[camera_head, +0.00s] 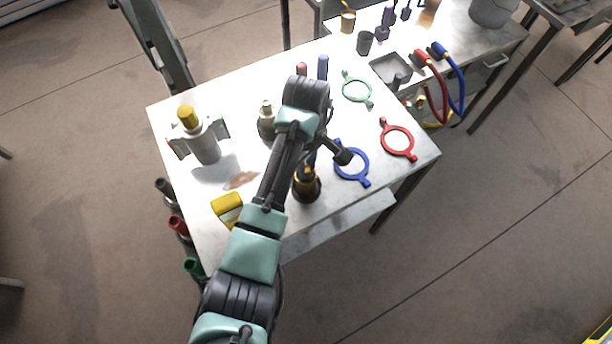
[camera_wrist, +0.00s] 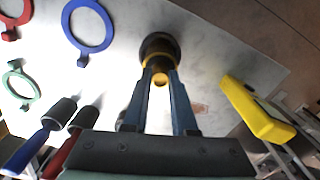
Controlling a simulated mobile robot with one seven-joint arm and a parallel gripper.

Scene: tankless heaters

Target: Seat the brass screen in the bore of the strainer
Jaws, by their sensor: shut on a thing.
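My gripper (camera_wrist: 160,75) points down with its two blue fingers closed in on a small brass piece, which I take to be the brass screen (camera_wrist: 160,80). Just beyond the fingertips is a dark round body with a yellow collar (camera_wrist: 158,42). It also stands upright near the front of the table in the head view (camera_head: 306,190). I cannot tell whether the screen touches it. A grey-white body with side flanges (camera_head: 205,146) and a brass-coloured cylinder (camera_head: 188,116) on top stands at the table's left. I cannot tell for certain which body is the strainer.
A yellow block (camera_head: 226,207) lies at the front left. Blue (camera_head: 351,164), red (camera_head: 398,140) and green (camera_head: 357,88) ring wrenches lie to the right. A small pale fitting (camera_head: 266,122) stands left of my arm. Red and blue-handled tools stand behind it.

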